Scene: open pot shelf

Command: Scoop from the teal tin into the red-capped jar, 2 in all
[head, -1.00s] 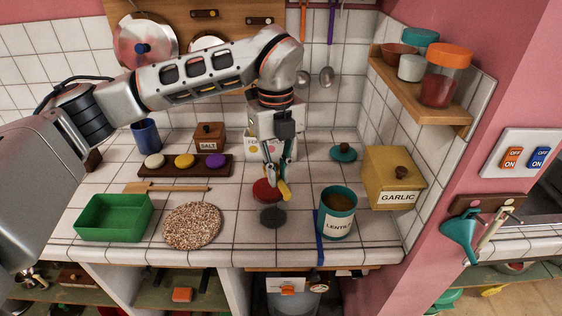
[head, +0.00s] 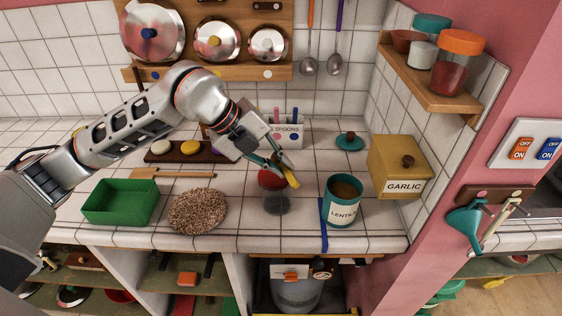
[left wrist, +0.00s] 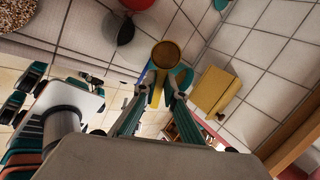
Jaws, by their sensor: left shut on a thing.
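My left gripper (head: 276,164) is shut on a yellow-handled scoop (head: 290,175), held above and beside the red-capped jar. In the left wrist view the scoop's round bowl (left wrist: 167,55) looks brownish gold; I cannot tell whether that is a filling. The jar (head: 276,204) stands on the tiled counter, dark and see-through, with red (head: 270,180) at its top, partly covered by the gripper. I cannot tell if the cap is on. The teal tin (head: 343,211), labelled lentils, stands open to the right with brown contents. My right gripper is not in view.
A round speckled mat (head: 198,211) and a green tray (head: 121,201) lie left of the jar. A yellow garlic box (head: 398,170) and a teal lid (head: 349,142) stand behind and right of the tin. A blue strip (head: 324,226) lies by the tin. A wall shelf (head: 430,80) overhangs the right.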

